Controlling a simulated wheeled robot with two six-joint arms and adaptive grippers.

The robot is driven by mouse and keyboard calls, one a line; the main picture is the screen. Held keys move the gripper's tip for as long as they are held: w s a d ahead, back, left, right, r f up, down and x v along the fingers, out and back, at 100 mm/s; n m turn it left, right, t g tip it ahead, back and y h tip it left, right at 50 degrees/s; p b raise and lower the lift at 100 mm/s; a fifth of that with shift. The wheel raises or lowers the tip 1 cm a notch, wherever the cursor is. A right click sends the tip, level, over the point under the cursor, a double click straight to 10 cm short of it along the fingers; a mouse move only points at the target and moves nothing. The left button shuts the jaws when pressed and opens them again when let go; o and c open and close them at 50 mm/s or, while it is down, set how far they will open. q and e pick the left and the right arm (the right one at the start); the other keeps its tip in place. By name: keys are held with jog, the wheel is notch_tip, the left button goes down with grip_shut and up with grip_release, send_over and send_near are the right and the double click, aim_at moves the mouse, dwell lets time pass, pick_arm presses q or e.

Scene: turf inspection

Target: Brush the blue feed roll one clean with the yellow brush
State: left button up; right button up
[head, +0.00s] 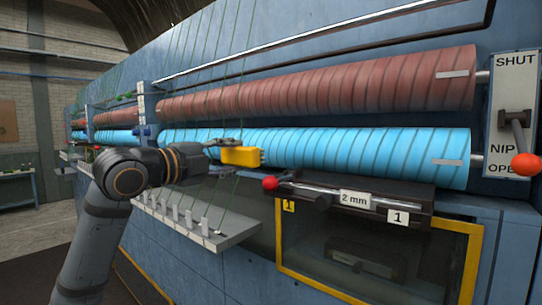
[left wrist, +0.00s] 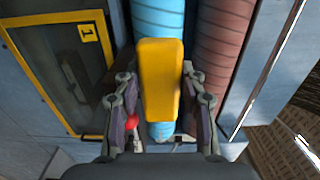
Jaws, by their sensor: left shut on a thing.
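The blue feed roll (head: 370,151) lies along the machine front, with dark spiral grooves and a pale label near its right end. It also shows in the left wrist view (left wrist: 157,17). My left gripper (head: 222,151) is shut on the yellow brush (head: 242,156), whose block sticks out ahead of the fingers in the left wrist view (left wrist: 160,75). The brush is in front of the roll's left part in the head view. Whether it touches the roll, I cannot tell; its bristles are hidden. My right gripper is in neither view.
A red-brown roll (head: 330,92) runs above the blue one. Thin green strands (head: 216,60) cross in front. A red-knobbed lever (head: 269,183), a "1" plate (head: 397,217), a grey toothed shelf (head: 225,235) and an orange-knobbed SHUT/OPEN lever (head: 524,163) are nearby.

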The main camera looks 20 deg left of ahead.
pick_arm(q)
jog(key=b+v, duration=0.9)
jog(key=v, duration=0.7)
jog(key=shift+s+r+b, duration=0.3)
jog(key=shift+r+b, duration=0.1)
